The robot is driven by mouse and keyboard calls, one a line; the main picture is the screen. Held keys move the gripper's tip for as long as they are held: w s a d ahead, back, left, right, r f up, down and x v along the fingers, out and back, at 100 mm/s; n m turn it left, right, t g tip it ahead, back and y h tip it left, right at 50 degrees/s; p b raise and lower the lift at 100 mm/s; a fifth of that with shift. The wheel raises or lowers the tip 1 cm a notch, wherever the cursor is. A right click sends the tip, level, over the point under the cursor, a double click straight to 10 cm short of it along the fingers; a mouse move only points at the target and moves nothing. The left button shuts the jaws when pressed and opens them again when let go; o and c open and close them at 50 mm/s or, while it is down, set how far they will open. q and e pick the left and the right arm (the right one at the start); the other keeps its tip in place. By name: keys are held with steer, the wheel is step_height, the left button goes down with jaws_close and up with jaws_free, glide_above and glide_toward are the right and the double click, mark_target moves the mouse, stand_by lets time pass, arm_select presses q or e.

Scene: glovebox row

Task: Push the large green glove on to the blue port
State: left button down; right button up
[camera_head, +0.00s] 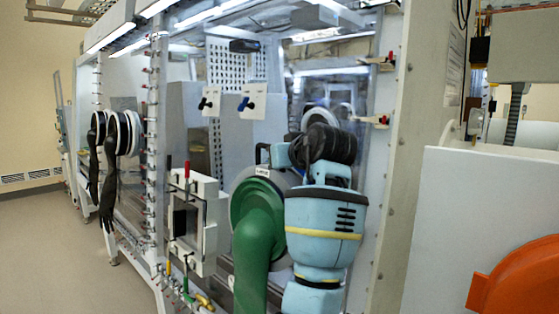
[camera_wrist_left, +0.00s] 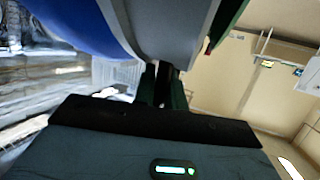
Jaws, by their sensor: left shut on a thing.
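The large green glove (camera_head: 252,208) stands upright in front of the glovebox wall in the head view, its sleeve hanging down. A pale grey ring (camera_head: 284,179) shows behind its green cuff. In the left wrist view the grey ring (camera_wrist_left: 178,28) lies close beside the blue port (camera_wrist_left: 78,22), with a green edge (camera_wrist_left: 229,20) on its other side. I cannot tell whether ring and port touch all round. The glove hides the port in the head view. My left gripper (camera_wrist_left: 163,88) is shut on the glove's ring edge; its grip is partly hidden. My right gripper is not in view.
A white framed hatch (camera_head: 193,222) with a red handle stands left of the glove. Black gloves (camera_head: 109,185) hang from ports further left. A white panel (camera_head: 470,220) and an orange object (camera_head: 515,278) are at the right. The floor (camera_head: 50,240) at the left is clear.

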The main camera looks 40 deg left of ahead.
arm_select(q)
steer(key=shift+w+d, duration=0.1)
steer(key=shift+w, duration=1)
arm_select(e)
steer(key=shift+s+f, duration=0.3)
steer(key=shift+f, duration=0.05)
arm_select(q)
steer(key=shift+w, duration=0.25)
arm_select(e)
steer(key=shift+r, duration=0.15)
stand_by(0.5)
arm_select(q)
steer(key=c, duration=1.6)
jaws_free()
steer(key=shift+w, duration=0.1)
steer(key=shift+o, duration=1.2)
steer(key=shift+s, duration=0.2)
steer(key=shift+w+d+f, duration=0.1)
steer(key=shift+w+f, duration=0.05)
steer(key=shift+f, duration=0.05)
steer(key=v, duration=0.6)
steer(key=shift+d+r+b, duration=0.2)
steer(key=shift+d+b, duration=0.1)
steer(key=shift+s+d+r, duration=0.25)
steer(key=shift+s+d, duration=0.15)
steer(key=shift+s, duration=0.15)
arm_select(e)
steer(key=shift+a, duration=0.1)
